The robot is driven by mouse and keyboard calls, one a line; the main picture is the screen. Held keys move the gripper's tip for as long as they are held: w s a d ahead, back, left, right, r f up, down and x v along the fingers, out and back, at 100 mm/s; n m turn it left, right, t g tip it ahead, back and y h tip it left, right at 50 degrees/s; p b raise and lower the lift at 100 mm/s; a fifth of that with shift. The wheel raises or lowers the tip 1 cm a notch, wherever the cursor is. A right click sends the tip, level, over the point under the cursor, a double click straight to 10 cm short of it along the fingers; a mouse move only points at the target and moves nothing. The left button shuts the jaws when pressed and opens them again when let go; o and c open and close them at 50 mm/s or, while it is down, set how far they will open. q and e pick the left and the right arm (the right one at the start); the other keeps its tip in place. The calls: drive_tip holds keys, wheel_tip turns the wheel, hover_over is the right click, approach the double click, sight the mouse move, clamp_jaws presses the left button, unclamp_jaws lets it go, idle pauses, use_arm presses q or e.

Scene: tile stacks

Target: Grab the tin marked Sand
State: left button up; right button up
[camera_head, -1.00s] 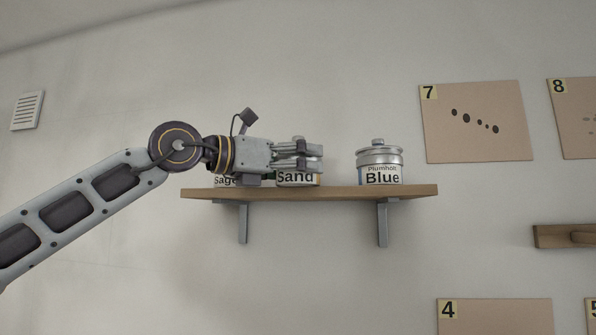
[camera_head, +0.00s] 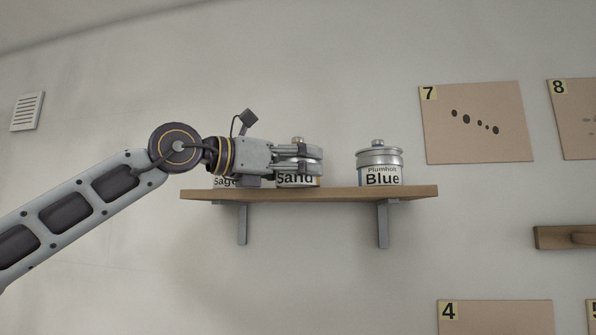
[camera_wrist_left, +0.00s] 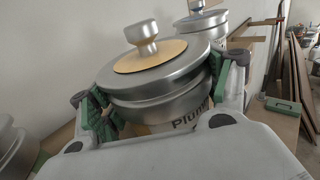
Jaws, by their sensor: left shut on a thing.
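The tin marked Sand (camera_head: 297,181) stands on the wooden shelf (camera_head: 330,193), its upper part mostly hidden by my left gripper (camera_head: 312,160). The left gripper is shut on this tin, with its fingers around the sides. In the left wrist view the tin (camera_wrist_left: 155,85) is a round silver can with a knobbed lid, between the green finger pads (camera_wrist_left: 160,95). My right gripper is not in view.
A tin marked Blue (camera_head: 380,168) stands to the right on the same shelf, with a gap between. A tin marked Sage (camera_head: 224,182) stands to the left, mostly hidden behind my wrist. Numbered boards, such as board 7 (camera_head: 475,122), hang on the wall.

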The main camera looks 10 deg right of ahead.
use_arm(q)
drive_tip(key=shift+r, duration=0.3)
drive_tip(key=shift+s+r, duration=0.1)
drive_tip(key=shift+r, duration=1.35)
wheel_tip(320, 180, up, 7)
drive_tip(key=shift+r, duration=0.2)
wheel_tip(320, 180, up, 7)
drive_tip(key=p, duration=0.1)
drive_tip(key=shift+r, duration=0.15)
